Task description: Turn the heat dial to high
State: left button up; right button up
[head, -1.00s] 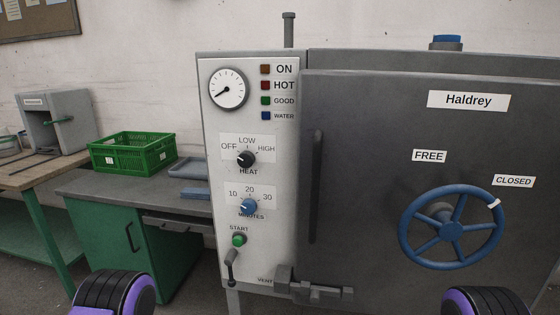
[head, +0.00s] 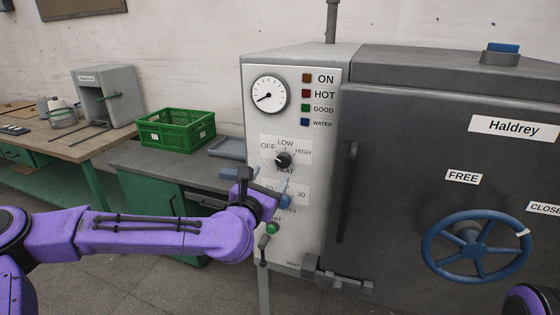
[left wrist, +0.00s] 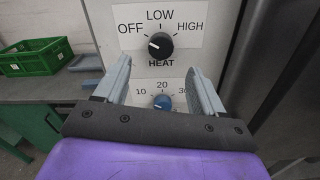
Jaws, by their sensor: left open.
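The heat dial (head: 283,160) is a black round knob on the white control panel (head: 262,125), under the labels OFF, LOW and HIGH. In the left wrist view the dial (left wrist: 160,46) has its white mark on the left side, towards OFF. My left gripper (head: 258,180) is in front of the panel, just below the dial. In the left wrist view its fingers (left wrist: 159,68) are open and apart, with the heat dial ahead and slightly above their tips and the blue minutes dial (left wrist: 162,102) between them. Nothing is held. My right gripper is out of view.
A green start button (head: 272,228) is low on the panel. The grey door with a blue handwheel (head: 475,246) is to the right. A green crate (head: 176,130) and a grey tray (head: 227,148) are on the bench to the left.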

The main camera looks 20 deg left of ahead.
aim_at(282, 162)
pick_arm(q)
jog(key=w+p, duration=0.1)
jog(key=w, duration=0.4)
jog(key=w+p, duration=0.1)
jog(key=w, duration=0.1)
jog(key=shift+w+d+p, duration=0.25)
jog(key=shift+p, duration=0.1)
jog(key=shift+w+f, duration=0.1)
jog(key=shift+w, duration=0.4)
jog(key=c, duration=1.1)
